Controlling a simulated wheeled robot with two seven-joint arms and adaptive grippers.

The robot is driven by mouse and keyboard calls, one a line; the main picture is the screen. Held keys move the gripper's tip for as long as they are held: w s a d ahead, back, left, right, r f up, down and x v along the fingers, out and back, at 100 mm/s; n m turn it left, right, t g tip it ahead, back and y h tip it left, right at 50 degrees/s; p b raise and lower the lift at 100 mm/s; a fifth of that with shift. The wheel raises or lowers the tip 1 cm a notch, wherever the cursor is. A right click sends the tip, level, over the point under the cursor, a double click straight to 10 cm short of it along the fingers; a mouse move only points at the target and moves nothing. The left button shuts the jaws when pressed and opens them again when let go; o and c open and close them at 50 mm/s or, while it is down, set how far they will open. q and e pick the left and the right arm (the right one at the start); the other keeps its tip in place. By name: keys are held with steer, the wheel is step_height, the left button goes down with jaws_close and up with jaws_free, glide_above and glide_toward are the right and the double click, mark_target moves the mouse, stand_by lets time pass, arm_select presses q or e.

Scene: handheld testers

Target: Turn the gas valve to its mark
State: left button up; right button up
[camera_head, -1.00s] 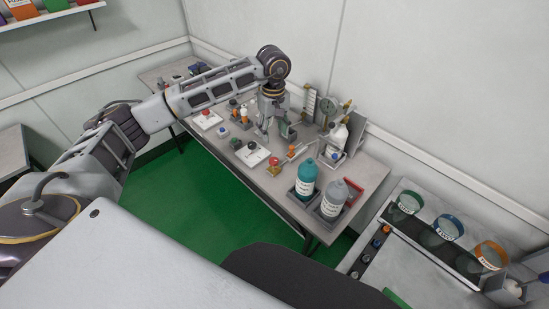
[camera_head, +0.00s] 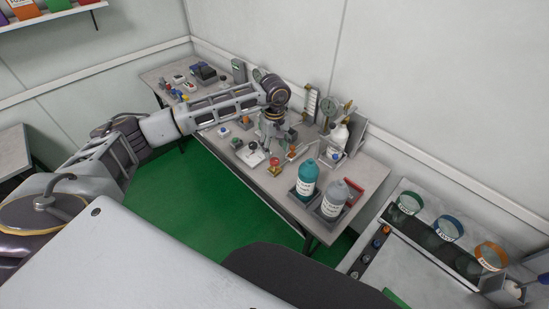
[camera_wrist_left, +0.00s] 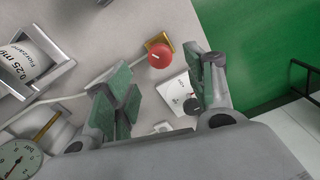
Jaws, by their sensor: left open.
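A red round knob (camera_wrist_left: 159,55) on a square brass base shows in the left wrist view. In the head view a red and brass fitting (camera_head: 274,166) stands near the bench's front edge, just below my left gripper. I take this for the gas valve, but no label or mark is readable. My left gripper (camera_head: 269,149) points down over the bench. In the left wrist view its two green-padded fingers (camera_wrist_left: 160,92) are apart and empty, with the knob beyond the gap between them. My right gripper is not in view.
A white box with a black knob (camera_head: 250,155) lies left of the fitting. A teal bottle (camera_head: 306,178) and a grey bottle (camera_head: 334,200) stand in trays to the right. A pressure gauge (camera_wrist_left: 20,158) is close to the left finger. Several small devices line the bench's far left.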

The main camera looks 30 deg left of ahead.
mark_target(274, 160)
arm_select(q)
step_height(274, 160, down, 4)
steer(key=shift+f, duration=1.1)
steer(key=c, duration=1.1)
steer(key=shift+o, duration=0.2)
